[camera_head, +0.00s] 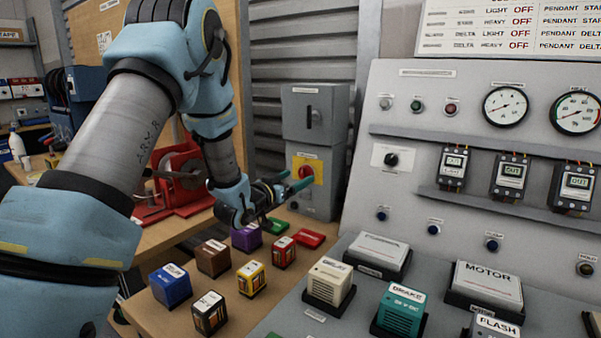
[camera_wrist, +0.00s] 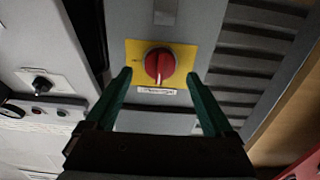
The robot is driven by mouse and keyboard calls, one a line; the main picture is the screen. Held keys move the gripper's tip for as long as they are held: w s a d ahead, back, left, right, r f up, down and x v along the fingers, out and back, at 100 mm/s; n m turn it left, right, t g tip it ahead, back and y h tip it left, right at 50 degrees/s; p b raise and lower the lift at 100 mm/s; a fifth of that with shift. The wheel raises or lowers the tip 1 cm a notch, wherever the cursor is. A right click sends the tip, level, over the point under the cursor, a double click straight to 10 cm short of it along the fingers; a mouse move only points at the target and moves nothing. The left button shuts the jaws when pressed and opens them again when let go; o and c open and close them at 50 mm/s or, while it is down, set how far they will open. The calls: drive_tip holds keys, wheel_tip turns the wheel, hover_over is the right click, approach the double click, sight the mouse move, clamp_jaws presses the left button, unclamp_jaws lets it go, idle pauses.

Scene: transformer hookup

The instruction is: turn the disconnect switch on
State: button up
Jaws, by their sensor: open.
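The disconnect switch (camera_head: 305,171) is a red rotary knob on a yellow plate, on the front of a grey box (camera_head: 315,118). In the wrist view the red knob (camera_wrist: 159,62) faces me, its pale mark pointing down in the picture toward a white label. My gripper (camera_head: 290,188) has green fingers and is in front of the box, just below the knob in the head view. In the wrist view my gripper (camera_wrist: 158,78) is open and empty, with its fingertips on either side of the knob in the picture. The fingers look apart from the knob.
Several coloured blocks (camera_head: 212,258) stand on the wooden table below my arm. A grey control panel (camera_head: 470,90) with gauges and switches rises at the right. A red fixture (camera_head: 180,180) stands left of the box, behind my arm.

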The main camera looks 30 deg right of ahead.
sight(304, 174)
drive_tip(key=shift+x, duration=1.5)
drive_tip(key=shift+s, duration=0.1)
drive_tip(key=c, duration=1.4)
